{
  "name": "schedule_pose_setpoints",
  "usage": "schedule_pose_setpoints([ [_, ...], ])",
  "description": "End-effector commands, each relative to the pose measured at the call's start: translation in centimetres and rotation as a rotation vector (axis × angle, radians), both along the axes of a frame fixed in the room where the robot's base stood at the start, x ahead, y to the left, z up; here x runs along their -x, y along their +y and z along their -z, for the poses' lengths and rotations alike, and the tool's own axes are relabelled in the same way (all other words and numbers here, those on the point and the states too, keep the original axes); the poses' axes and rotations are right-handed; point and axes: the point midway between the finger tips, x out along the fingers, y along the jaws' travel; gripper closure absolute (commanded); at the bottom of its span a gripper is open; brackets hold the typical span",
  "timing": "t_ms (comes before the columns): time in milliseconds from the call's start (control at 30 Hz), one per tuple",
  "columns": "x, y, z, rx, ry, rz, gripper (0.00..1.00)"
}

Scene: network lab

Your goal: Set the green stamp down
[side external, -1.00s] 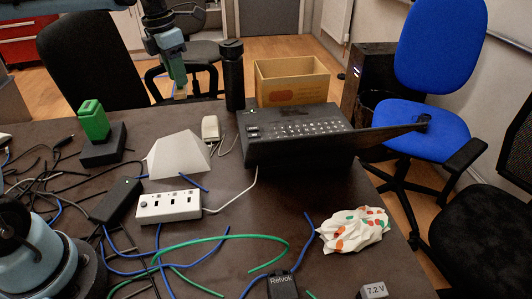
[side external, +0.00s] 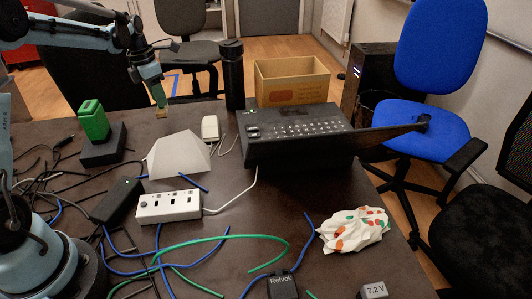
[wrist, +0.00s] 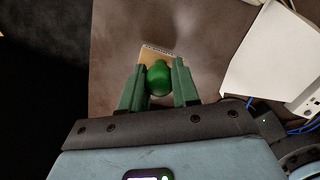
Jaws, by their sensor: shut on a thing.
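My gripper (wrist: 158,88) is shut on the green stamp (wrist: 158,77). In the wrist view its rounded green handle sits between the two green fingers, and its tan base (wrist: 147,54) shows beyond the fingertips. In the side view my gripper (side external: 159,103) points down at the back of the dark table (side external: 250,210), left of the white mouse-like device. The stamp's tan base (side external: 161,113) shows just below the fingertips. The handle is mostly hidden there. I cannot tell whether the base touches the table.
A white wedge-shaped block (side external: 178,155) stands just in front of the stamp. A green block (side external: 93,120) on a black box (side external: 103,145) is to the left. A black bottle (side external: 232,75) and a laptop (side external: 295,135) are to the right. The table's edge is close by.

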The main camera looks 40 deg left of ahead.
Motion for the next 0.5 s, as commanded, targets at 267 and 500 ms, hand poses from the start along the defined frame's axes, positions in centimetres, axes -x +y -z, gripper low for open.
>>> schedule_pose_setpoints([
  [267, 0.0, 0.1, 3.3, 0.0, 0.0, 0.0, 1.0],
  [500, 0.0, 0.1, 4.0, 0.0, 0.0, 0.0, 1.0],
])
